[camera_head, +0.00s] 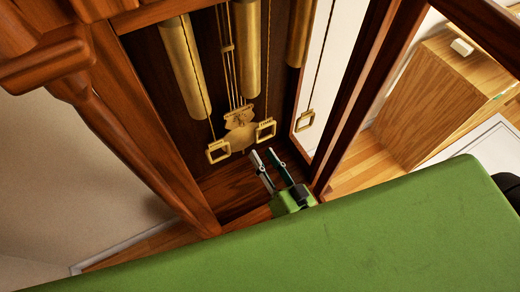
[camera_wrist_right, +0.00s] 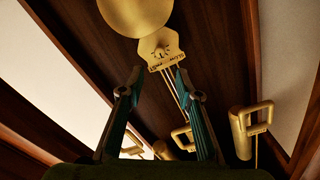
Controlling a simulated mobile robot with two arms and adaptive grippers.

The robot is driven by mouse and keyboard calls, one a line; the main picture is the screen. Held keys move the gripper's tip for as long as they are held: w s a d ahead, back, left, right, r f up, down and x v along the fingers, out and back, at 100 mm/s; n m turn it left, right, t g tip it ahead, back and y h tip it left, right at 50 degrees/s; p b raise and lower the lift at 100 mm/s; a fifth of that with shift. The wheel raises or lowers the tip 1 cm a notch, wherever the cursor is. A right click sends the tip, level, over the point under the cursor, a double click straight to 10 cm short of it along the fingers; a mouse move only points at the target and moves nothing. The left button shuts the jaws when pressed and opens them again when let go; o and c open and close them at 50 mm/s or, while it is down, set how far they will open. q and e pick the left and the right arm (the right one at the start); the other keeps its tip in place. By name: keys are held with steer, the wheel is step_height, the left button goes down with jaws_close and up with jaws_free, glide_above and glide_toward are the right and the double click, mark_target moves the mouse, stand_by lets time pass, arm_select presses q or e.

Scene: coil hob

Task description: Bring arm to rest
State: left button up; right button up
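My right gripper (camera_head: 262,152) is inside the lower part of a tall wooden clock case (camera_head: 140,120), just above its floor. Its two fingers stand apart with nothing between them, as the right wrist view (camera_wrist_right: 159,72) also shows. A brass pendulum (camera_head: 240,130) with an ornate plate hangs behind the fingertips. I cannot tell whether the fingers touch it. Brass weights (camera_head: 185,65) hang on chains higher up. My left gripper is not in view.
Brass chain pulls (camera_head: 218,151) and (camera_head: 265,130) hang close around my right gripper, and another pull (camera_head: 304,121) hangs to the right. Wooden posts (camera_head: 365,80) frame the opening. A wooden cabinet (camera_head: 435,100) stands at the right. Green covers the lower picture.

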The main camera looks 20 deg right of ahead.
stand_by(0.6)
steer(key=s+d+f+n+g+h, duration=0.1)
steer(key=s+d+n+g+h, duration=0.2)
steer(key=s+g, duration=0.4)
steer(key=s+d+f+n+g, duration=0.2)
steer(key=s+d+n+g, duration=0.1)
steer(key=s+d+g, duration=0.3)
step_height(320, 180, down, 25)
steer(key=s+a+g, duration=0.1)
steer(key=s+g, duration=0.1)
steer(key=s+d+f+g, duration=0.1)
steer(key=s+d+f, duration=0.1)
steer(key=s+f, duration=1.5)
steer(key=shift+s+d+f+g, duration=0.2)
steer(key=shift+s+d+g, duration=0.1)
steer(key=shift+d, duration=0.05)
